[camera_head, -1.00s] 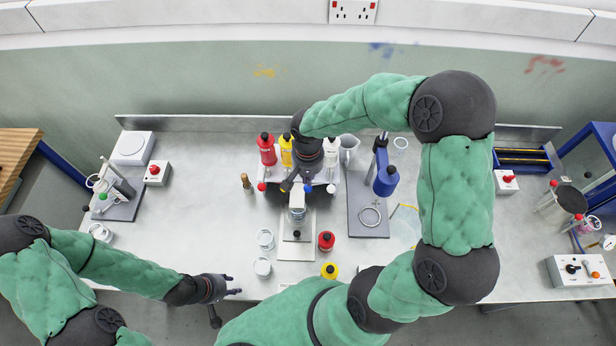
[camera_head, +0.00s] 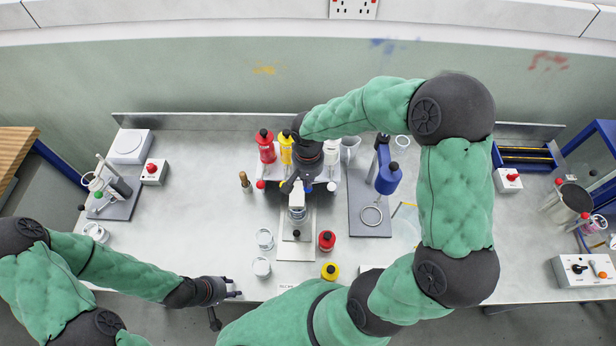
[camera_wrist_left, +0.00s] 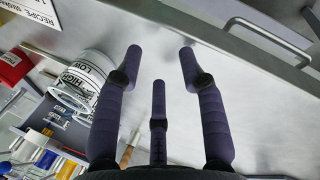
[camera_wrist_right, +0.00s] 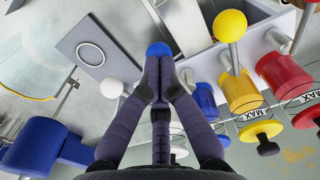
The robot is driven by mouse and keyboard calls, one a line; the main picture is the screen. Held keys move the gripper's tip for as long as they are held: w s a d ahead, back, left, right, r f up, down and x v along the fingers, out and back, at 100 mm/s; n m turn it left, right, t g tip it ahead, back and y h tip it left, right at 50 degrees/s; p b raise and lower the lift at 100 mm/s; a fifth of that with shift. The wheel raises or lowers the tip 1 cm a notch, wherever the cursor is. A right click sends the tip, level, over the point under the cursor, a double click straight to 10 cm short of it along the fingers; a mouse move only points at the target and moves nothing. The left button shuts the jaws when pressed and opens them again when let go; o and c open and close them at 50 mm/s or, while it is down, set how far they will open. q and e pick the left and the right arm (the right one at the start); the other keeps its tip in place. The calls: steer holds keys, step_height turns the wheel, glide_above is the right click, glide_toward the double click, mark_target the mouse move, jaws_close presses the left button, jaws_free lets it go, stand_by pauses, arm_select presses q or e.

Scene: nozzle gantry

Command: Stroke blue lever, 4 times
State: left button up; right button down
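The blue lever's round knob (camera_wrist_right: 158,48) shows in the right wrist view just at the tips of my right gripper (camera_wrist_right: 160,74). My right gripper's fingers are together, with the knob at or just beyond their tips; I cannot tell whether they touch it. In the head view my right gripper (camera_head: 292,182) is over the front of the nozzle gantry (camera_head: 328,180), and a bit of blue (camera_head: 308,189) shows beside it. The lever's shaft is hidden. My left gripper (camera_wrist_left: 150,65) has its fingers spread and is empty, near the table's front edge in the head view (camera_head: 228,290).
Levers with a yellow knob (camera_wrist_right: 230,26) and a white knob (camera_wrist_right: 110,88) flank the blue one. Red (camera_head: 266,148) and yellow (camera_head: 286,150) bottles stand behind the gantry. A blue-headed stand (camera_head: 388,178) is to its right. White cups (camera_head: 264,240) stand front left. The left tabletop is mostly clear.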

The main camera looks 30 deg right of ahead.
arm_select(q)
steer(key=shift+s+a+f+b, duration=0.1)
steer(key=shift+f+b, duration=0.7)
steer(key=shift+f, duration=0.15)
arm_select(e)
steer(key=shift+s+a+f, duration=0.1)
steer(key=shift+a+f, duration=0.05)
steer(key=shift+f, duration=0.85)
arm_select(q)
steer(key=shift+f+b, duration=0.35)
arm_select(e)
steer(key=shift+f, duration=0.4)
arm_select(q)
steer(key=shift+d+f+b, duration=0.25)
steer(key=shift+f+b, duration=0.25)
arm_select(e)
steer(key=shift+d+f, duration=0.3)
steer(key=shift+f, duration=0.3)
arm_select(q)
steer(key=shift+r, duration=0.1)
arm_select(e)
steer(key=shift+r, duration=0.2)
arm_select(q)
steer(key=shift+a+r+p, duration=0.15)
steer(key=shift+r+p, duration=2.05)
steer(key=shift+p, duration=0.1)
arm_select(e)
steer(key=shift+a+r, duration=0.15)
steer(key=shift+r, duration=3.2)
